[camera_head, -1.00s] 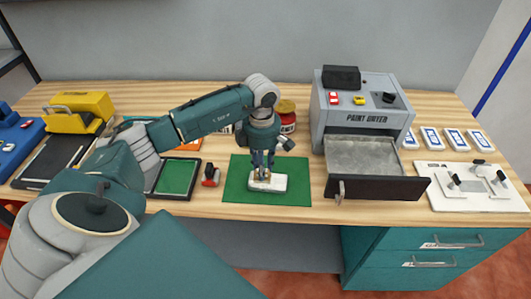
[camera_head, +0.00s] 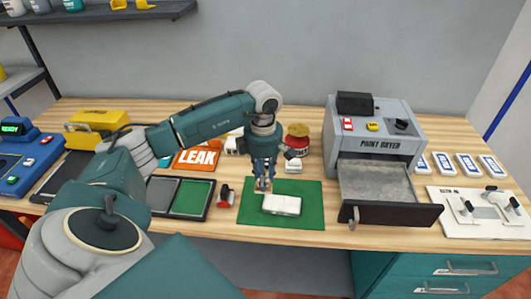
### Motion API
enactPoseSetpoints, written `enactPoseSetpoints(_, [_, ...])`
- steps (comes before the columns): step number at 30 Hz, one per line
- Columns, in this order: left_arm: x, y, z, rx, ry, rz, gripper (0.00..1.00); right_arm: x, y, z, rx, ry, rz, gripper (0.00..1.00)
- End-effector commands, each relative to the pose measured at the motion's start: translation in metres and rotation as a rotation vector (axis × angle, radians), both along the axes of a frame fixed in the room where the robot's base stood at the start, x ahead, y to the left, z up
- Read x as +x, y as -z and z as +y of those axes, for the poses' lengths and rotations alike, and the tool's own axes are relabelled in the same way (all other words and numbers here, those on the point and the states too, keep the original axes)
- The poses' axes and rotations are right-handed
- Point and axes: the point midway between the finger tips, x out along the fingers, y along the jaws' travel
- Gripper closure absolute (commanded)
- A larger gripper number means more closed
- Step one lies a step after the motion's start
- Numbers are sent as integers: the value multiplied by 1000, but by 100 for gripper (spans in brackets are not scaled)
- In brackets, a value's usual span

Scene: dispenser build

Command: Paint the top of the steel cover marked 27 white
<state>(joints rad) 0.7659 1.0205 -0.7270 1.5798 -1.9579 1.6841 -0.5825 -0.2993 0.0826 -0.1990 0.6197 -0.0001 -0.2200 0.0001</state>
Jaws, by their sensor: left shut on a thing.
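A pale, white-topped block (camera_head: 282,205) lies on the green mat (camera_head: 310,215). No number is readable on it, so I cannot tell whether it is the steel cover marked 27. My left gripper (camera_head: 263,184) is shut on a small tool whose tan tip shows below the fingers, perhaps a brush. It is just left of the block, apart from it; most of the tool is hidden by the fingers. My right gripper is not in view.
The grey paint dryer (camera_head: 378,135) stands right of the mat with its drawer (camera_head: 375,183) pulled out and empty. A red jar (camera_head: 298,140) stands behind the mat. A red-and-black stamp-like item (camera_head: 226,197) and a dark-framed pad (camera_head: 190,200) are to the left.

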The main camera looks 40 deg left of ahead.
Motion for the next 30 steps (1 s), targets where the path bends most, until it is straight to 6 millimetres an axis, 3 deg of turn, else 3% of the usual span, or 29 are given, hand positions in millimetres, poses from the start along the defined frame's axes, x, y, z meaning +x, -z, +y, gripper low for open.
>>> enactPoseSetpoints(9, [-3, -27, 6, 1, -6, -1, 96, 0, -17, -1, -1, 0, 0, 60])
enactPoseSetpoints(30, [-1, -26, 3, -1, -4, -1, 96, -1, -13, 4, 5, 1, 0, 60])
